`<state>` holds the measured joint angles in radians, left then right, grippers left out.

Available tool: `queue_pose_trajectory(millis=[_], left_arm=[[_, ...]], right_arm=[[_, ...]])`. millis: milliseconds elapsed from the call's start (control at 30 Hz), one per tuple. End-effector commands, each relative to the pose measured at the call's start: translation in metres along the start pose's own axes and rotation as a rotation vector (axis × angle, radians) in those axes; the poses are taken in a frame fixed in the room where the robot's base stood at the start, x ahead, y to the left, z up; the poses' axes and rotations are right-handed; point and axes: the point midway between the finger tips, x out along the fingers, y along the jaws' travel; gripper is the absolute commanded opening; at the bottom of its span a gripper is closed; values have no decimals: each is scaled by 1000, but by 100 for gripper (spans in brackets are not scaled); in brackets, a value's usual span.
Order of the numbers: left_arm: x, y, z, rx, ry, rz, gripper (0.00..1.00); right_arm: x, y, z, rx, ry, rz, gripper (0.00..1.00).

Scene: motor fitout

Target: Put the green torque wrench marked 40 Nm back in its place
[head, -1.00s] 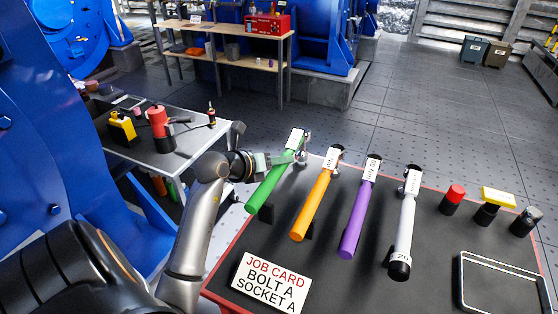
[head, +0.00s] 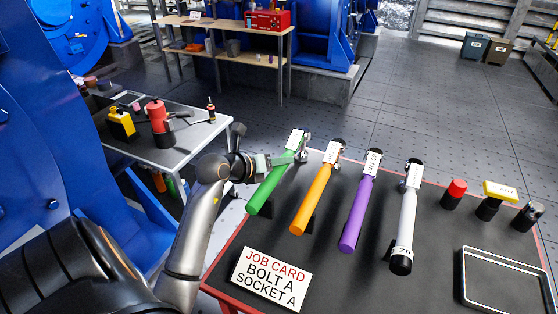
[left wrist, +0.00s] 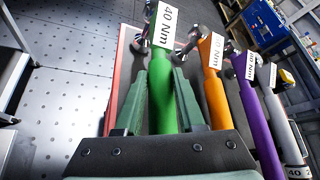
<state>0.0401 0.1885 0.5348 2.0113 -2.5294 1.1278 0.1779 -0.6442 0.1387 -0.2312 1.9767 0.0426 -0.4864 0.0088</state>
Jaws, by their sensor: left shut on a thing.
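The green torque wrench (head: 266,188) lies in line with the other wrenches at the left end of the dark bench top. Its white label reads 40 Nm in the left wrist view (left wrist: 165,24). My left gripper (head: 284,159) comes in from the left and is shut on the green handle, just below the label. In the left wrist view its two green fingers (left wrist: 160,100) stand on either side of the handle. I cannot tell whether the wrench touches its black support. My right gripper is not in view.
An orange wrench (head: 313,205), a purple wrench (head: 358,215) and a white wrench (head: 405,225) lie to the right. The job card (head: 271,280) stands in front. Several sockets and an empty tray (head: 464,280) are at the right. A side table (head: 185,146) stands at the left.

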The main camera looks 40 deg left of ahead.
Motion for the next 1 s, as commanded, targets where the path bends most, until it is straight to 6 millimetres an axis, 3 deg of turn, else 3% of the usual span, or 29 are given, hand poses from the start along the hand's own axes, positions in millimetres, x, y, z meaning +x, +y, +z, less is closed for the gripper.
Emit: queue_pose_trajectory(millis=[267, 300, 600, 867, 1000], left_arm=[[2, 2, -3, 2, -7, -3, 0], [2, 2, -3, 2, -7, -3, 39], [3, 3, -4, 1, -2, -1, 73], [3, 5, -8, -1, 7, 3, 73], [-7, 4, -6, 1, 3, 3, 73]], right_arm=[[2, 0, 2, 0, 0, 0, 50], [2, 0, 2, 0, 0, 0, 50], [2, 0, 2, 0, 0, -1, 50], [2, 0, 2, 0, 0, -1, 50], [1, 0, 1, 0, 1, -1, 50]])
